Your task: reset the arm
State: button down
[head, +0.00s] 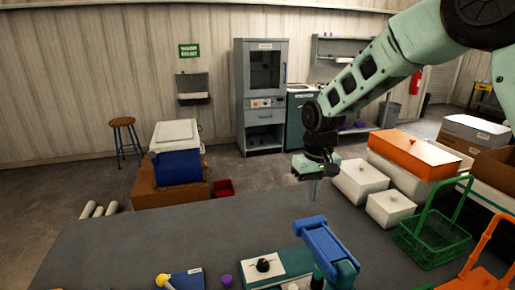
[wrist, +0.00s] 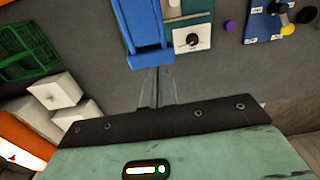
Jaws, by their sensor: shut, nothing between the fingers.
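My green arm reaches in from the upper right in the head view and bends down over the grey bench (head: 150,240). My gripper (head: 315,195) points down above the bench, near its far edge. Its fingers (wrist: 157,85) are together with nothing between them, seen in the wrist view close to a blue tray-like object (wrist: 145,30). That blue object also stands at the front of the bench in the head view (head: 328,248). I cannot tell how far above the bench the fingertips are.
A green wire basket (head: 435,238) and an orange-handled one (head: 488,262) stand at right. White lidded boxes (head: 360,180) and an orange box (head: 413,153) are behind them. A dial device (head: 264,266) and purple cap (head: 226,280) are at front. The bench's left part is clear.

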jog(key=s+a+f+n+b, duration=0.1)
jog(key=s+a+n+b, duration=0.15)
jog(key=s, duration=0.65)
jog(key=s+a+f+n+b, duration=0.1)
jog(key=s+a+b, duration=0.3)
jog(key=s, duration=0.5)
jog(key=s+d+f+n+b, duration=0.1)
jog(key=s+f, duration=0.1)
jog(key=s, duration=0.5)
jog(key=s+f+b, duration=0.2)
jog(key=s, duration=0.5)
jog(key=shift+s+d+f+n, duration=0.15)
jog(key=shift+s+d+n, duration=0.1)
jog(key=shift+d+n, duration=0.15)
